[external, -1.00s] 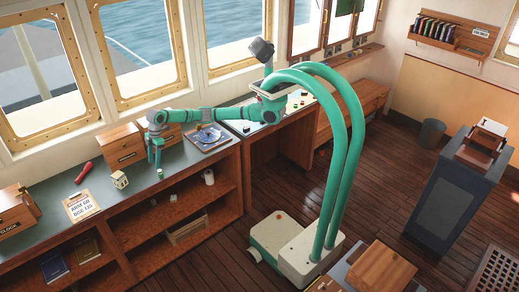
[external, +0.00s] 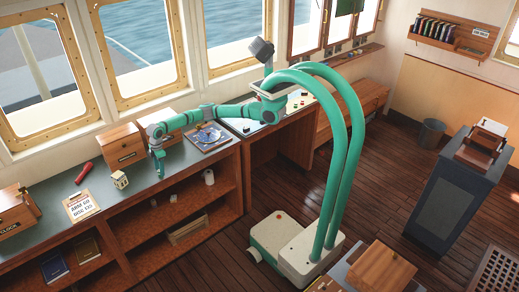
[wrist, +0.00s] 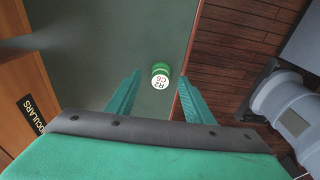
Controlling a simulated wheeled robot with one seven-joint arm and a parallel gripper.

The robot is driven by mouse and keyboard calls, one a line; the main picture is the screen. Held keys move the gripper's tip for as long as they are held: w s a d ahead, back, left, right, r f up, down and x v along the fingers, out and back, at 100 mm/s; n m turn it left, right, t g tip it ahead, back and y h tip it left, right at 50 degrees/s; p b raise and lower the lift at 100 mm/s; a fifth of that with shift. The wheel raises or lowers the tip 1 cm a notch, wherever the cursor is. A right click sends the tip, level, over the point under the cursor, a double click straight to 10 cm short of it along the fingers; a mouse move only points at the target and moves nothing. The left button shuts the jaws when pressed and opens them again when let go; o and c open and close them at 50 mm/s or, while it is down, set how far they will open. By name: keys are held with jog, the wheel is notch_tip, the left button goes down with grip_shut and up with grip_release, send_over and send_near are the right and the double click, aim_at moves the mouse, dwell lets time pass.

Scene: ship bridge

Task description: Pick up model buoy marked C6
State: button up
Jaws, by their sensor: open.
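The model buoy (wrist: 160,76) is small and green with a white top lettered R2 C6. In the wrist view it stands on the dark green counter (wrist: 105,45), close to its wooden edge. My gripper (wrist: 159,84) is open, with one finger on each side of the buoy in the picture and nothing held. I cannot tell how far the fingertips are above it. In the external view my gripper (external: 159,176) points down over the counter, and the buoy is hidden there by the fingers.
On the counter are a small house-like model (external: 120,180), a red cylinder (external: 83,172), a clipboard (external: 82,206) and a blue plate-like item (external: 209,137). Open shelves lie below.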

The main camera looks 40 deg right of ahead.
jog(key=shift+a+f, duration=0.15)
jog(key=shift+f, duration=0.85)
jog(key=c, duration=1.1)
jog(key=shift+r, duration=0.15)
